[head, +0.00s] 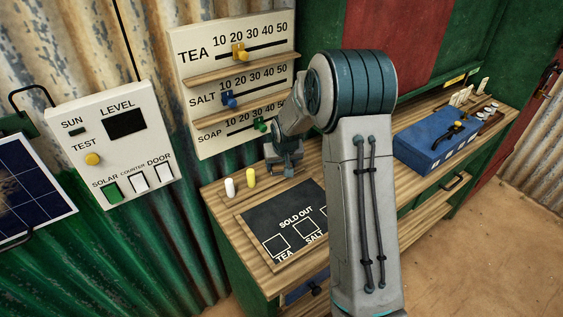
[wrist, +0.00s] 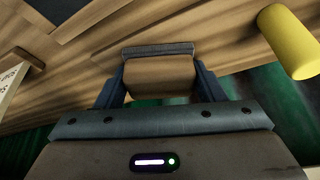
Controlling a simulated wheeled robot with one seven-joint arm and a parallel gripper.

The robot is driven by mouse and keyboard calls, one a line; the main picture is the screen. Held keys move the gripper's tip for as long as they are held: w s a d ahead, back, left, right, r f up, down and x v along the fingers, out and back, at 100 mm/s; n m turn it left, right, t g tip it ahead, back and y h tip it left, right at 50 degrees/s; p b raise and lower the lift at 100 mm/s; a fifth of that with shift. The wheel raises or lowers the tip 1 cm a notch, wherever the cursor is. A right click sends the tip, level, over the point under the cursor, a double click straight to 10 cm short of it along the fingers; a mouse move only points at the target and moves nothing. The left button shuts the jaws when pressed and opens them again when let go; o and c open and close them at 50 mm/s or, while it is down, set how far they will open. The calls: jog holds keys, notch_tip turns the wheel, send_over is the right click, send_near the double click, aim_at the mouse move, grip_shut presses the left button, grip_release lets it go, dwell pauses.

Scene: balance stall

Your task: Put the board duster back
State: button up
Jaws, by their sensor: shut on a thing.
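My gripper (wrist: 160,88) is shut on the board duster (wrist: 160,76), a tan block with a grey strip along its far edge in the wrist view. In the head view my gripper (head: 284,163) is over the counter's back edge, just right of the chalks and behind the blackboard (head: 263,222). The duster is hard to make out there. I cannot tell whether it touches the counter. The blackboard reads "SOLD OUT" with boxes for tea and salt, and my arm covers its right part.
A yellow chalk (head: 250,178) and a white chalk (head: 229,188) stand on the wooden counter (head: 215,198). The yellow chalk (wrist: 288,42) is close in the wrist view. A slider price board (head: 188,45) hangs behind. A blue box (head: 425,150) is at the right.

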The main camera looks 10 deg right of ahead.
jog(key=shift+f, duration=0.15)
jog(key=o, duration=1)
jog(key=shift+o, duration=0.2)
